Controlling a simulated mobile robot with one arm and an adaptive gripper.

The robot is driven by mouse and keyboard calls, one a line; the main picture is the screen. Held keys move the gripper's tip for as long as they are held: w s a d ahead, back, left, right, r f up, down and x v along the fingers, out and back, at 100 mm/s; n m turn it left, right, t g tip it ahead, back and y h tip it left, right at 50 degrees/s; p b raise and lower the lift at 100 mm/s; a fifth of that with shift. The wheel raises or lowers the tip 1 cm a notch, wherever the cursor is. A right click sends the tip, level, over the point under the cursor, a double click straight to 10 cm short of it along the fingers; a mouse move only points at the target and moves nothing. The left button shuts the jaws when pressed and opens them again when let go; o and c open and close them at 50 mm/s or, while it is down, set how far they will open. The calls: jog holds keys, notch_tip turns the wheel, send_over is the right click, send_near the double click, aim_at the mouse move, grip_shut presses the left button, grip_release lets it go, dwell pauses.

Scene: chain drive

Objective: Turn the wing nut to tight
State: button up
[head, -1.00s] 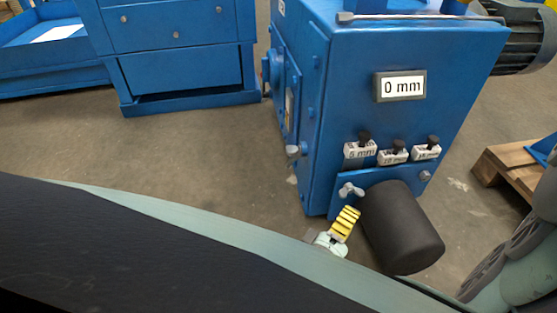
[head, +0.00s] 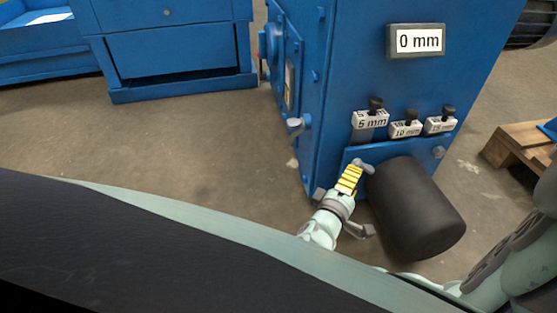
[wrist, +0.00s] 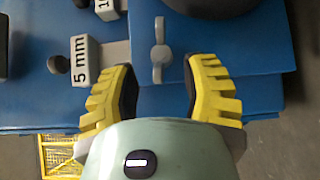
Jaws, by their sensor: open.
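The grey wing nut (wrist: 161,52) sits on the blue plate (wrist: 230,30) of the machine. In the wrist view it lies just ahead of the fingertips, between their lines, with its wings along the picture's vertical. My gripper (wrist: 163,88) is open, its yellow ribbed fingers apart on either side, with nothing between them. In the head view my gripper (head: 350,178) is close to the plate, and only part of the wing nut (head: 366,166) shows behind the fingers.
A large black cylinder (head: 415,210) sticks out just right of my gripper. Blocks marked 5 mm (head: 370,119), 10 mm (head: 405,129) and 15 mm (head: 440,125) sit above, below a "0 mm" display (head: 417,40). Open floor (head: 200,140) lies to the left.

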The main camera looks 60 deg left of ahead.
aim_at(360, 167)
jog(key=shift+b+x, duration=1.9)
jog(key=shift+x, duration=0.75)
jog(key=shift+w+a, duration=0.1)
jog(key=shift+c, duration=0.3)
jog(key=shift+f, duration=0.1)
grip_shut()
